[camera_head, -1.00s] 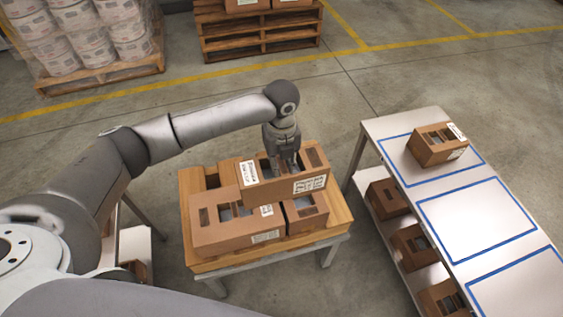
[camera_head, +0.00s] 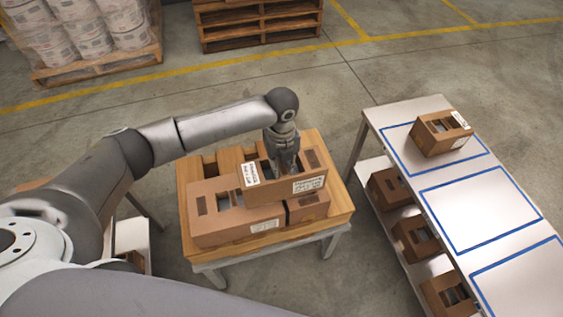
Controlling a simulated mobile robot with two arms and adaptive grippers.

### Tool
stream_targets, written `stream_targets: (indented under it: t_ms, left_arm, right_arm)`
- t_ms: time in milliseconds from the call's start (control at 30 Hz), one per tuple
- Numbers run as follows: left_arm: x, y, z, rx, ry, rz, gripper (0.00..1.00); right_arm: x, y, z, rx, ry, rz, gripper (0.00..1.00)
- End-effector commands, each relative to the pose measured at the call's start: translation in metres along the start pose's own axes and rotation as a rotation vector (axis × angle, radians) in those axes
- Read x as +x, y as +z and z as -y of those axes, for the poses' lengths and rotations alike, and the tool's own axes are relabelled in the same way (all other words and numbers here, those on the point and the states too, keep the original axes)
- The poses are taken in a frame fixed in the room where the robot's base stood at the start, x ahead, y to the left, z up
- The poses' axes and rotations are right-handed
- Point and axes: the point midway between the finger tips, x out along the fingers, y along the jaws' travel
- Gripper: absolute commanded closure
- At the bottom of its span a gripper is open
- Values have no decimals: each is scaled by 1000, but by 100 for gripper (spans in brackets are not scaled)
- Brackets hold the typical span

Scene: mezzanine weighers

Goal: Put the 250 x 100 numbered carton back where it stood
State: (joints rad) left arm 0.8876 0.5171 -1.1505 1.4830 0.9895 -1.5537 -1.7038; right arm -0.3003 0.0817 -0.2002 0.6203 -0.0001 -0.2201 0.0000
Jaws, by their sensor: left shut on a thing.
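A brown carton (camera_head: 282,187) with white printed labels on its front and left end hangs in my left gripper (camera_head: 284,168). The label print is too small to read surely. The gripper points down and is shut on the carton's top, its fingertips partly hidden there. The carton is roughly level, over other cartons on a small wooden-topped table (camera_head: 341,204). A long carton (camera_head: 222,228) lies at the front left under it, and a smaller carton (camera_head: 310,207) at the front right. The held carton hides parts of both; whether it touches them I cannot tell. My right gripper is out of view.
A metal bench (camera_head: 410,179) with blue outlined areas stands at the right. One carton (camera_head: 440,134) is on its far area; several cartons sit on its lower shelf. The two nearer outlined areas are bare. Pallets (camera_head: 258,25) stand at the back.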

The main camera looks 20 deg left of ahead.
Motion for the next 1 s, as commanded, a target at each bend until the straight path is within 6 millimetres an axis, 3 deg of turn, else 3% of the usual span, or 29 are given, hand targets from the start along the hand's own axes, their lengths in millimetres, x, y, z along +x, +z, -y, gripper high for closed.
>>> stream_targets:
  t_ms: [500, 1000]
  left_arm:
    - [35, 0, 0, -1, 0, 0, 100]
    - [40, 0, 0, 0, -1, 0, 100]
  right_arm:
    - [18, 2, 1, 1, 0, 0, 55]
    - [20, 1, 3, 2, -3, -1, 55]
